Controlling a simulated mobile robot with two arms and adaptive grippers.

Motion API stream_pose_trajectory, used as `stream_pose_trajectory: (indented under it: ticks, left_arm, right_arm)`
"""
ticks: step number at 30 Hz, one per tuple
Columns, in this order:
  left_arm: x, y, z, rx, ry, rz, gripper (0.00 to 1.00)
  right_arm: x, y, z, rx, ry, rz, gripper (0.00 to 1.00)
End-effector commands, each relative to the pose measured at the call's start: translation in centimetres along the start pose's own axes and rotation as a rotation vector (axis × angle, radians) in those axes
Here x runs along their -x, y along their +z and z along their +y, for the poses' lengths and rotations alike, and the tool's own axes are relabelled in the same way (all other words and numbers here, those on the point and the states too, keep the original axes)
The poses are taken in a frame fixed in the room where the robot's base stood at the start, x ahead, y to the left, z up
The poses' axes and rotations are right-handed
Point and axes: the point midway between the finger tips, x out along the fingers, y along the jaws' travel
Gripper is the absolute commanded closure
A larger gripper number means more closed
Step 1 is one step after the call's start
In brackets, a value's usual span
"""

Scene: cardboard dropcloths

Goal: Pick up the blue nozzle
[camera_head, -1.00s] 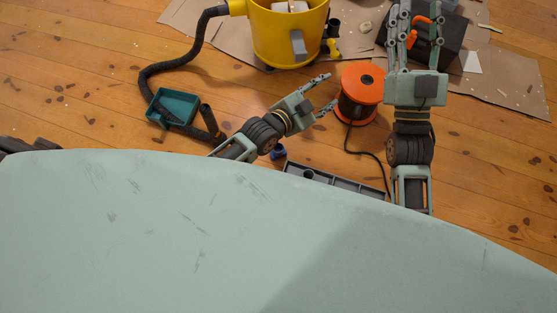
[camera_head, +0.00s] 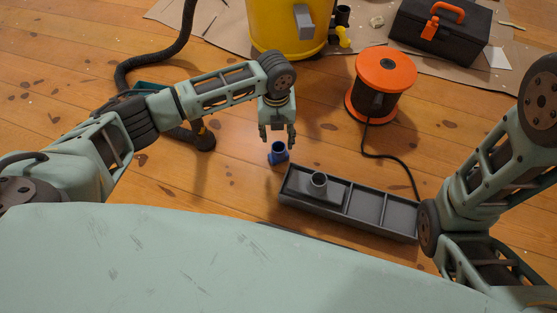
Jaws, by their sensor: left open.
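The blue nozzle (camera_head: 278,154) is on the wooden floor, just left of a grey divided tray (camera_head: 372,216). It looks like a short tube with a round open top. My left gripper (camera_head: 277,138) points down just above and behind the nozzle in the picture, its fingers apart and empty. I cannot tell the exact height of the fingertips over the nozzle. My right arm comes in at the right edge, but its gripper is out of the picture.
A yellow vacuum (camera_head: 283,25) and black toolbox (camera_head: 440,32) are at the back. A teal tray (camera_head: 148,86) is partly hidden by my left arm.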

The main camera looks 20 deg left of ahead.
Motion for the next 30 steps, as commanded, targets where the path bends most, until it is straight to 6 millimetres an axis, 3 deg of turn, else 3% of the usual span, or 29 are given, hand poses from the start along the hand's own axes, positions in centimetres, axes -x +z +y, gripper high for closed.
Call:
stream_pose_trajectory:
  ticks: [6,13,24,30]
  left_arm:
    - [-2.4,-0.1,0.3,-0.007,0.01,0.004,0.54]
    - [-3.4,-0.2,0.3,-0.006,0.008,0.003,0.54]
    - [-7.3,-0.7,0.4,-0.005,0.007,0.002,0.54]
    - [-7.7,-0.7,0.3,-0.005,0.007,0.002,0.54]
  right_arm:
    - [1.7,-0.7,-0.4,0.0,0.0,0.003,0.6]
    - [2.6,-1.0,-0.6,0.0,0.0,0.002,0.6]
    - [6.9,-2.5,-1.4,0.0,-0.001,0.002,0.6]
    - [7.2,-2.6,-1.5,0.0,-0.001,0.002,0.6]
